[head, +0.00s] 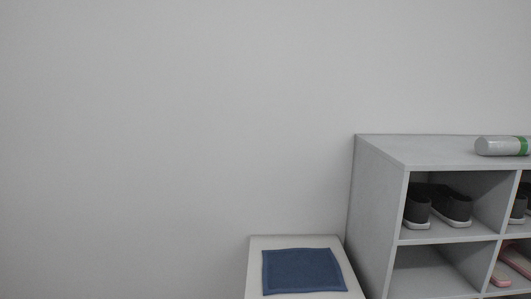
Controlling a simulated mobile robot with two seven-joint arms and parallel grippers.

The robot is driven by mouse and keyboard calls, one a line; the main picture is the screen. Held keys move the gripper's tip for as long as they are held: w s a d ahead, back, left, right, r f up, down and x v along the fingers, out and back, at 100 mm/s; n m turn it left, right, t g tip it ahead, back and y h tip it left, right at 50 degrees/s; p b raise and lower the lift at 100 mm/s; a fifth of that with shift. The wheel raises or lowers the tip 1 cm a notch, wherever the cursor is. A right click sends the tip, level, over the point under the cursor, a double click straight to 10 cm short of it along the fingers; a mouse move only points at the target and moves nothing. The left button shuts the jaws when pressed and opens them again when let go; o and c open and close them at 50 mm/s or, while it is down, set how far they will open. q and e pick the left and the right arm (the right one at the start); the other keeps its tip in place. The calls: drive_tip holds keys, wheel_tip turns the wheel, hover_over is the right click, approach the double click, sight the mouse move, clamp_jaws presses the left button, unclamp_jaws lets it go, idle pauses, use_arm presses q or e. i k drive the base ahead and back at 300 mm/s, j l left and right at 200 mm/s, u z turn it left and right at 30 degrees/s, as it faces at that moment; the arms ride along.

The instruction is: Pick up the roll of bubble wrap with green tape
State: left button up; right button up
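A pale grey roll with a green band (501,146) lies on its side on top of the shoe rack, near the right edge of the head view. The green band is toward its right end, and the picture's edge is very close to that end. Neither of my grippers shows in the head view.
The grey shoe rack (379,190) stands against the wall at the right, with dark shoes (450,203) in an upper compartment and pink-soled shoes (516,262) lower right. A low white bench (256,270) with a blue cloth (302,271) stands left of it. The rack's top is otherwise bare.

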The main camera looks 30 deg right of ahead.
sight(485, 145)
drive_tip(key=z, duration=2.3)
drive_tip(key=l+u, duration=0.1)
drive_tip(key=u, duration=0.25)
drive_tip(key=i+l+u, duration=0.1)
drive_tip(key=u, duration=0.25)
drive_tip(key=l+u, duration=0.15)
drive_tip(key=u, duration=0.15)
drive_tip(key=l+u, duration=0.6)
drive_tip(key=l, duration=0.25)
drive_tip(key=l+u, duration=0.15)
drive_tip(key=l, duration=0.8)
